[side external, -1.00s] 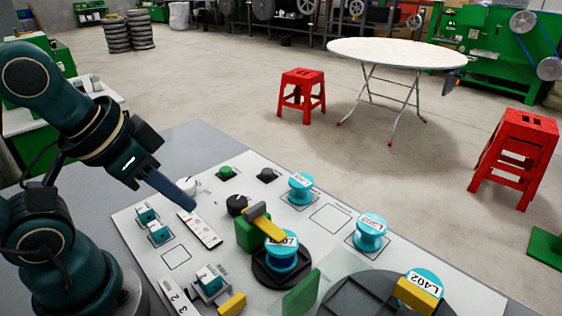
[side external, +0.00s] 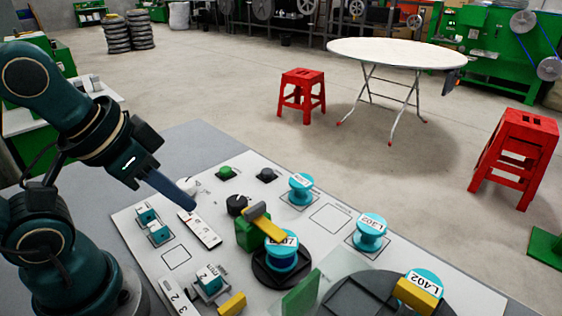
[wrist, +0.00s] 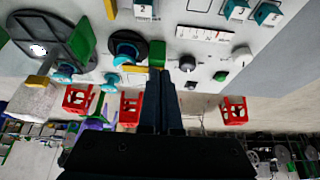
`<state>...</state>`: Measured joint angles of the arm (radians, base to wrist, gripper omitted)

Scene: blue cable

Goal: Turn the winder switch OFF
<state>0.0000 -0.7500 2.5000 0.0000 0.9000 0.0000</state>
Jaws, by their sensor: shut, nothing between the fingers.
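My gripper (side external: 188,203) is shut and empty, its fingers pointing down over the left part of the panel, close to a pale knob (side external: 192,186). In the wrist view, my gripper (wrist: 163,74) shows as two dark fingers together. A black rotary knob (side external: 237,204) stands on the panel to the right of my fingertips, and in the wrist view that black knob (wrist: 187,62) lies right of them. The pale knob (wrist: 241,54) is further right there. I cannot read which knob is labelled as the winder switch. Contact with any knob cannot be made out.
A green button (side external: 226,172) and a small dark knob (side external: 266,175) sit at the panel's far edge. A green block with a yellow arm (side external: 265,225) stands beside a cyan spool (side external: 282,260). A flat white scale (side external: 200,230) lies below my fingers.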

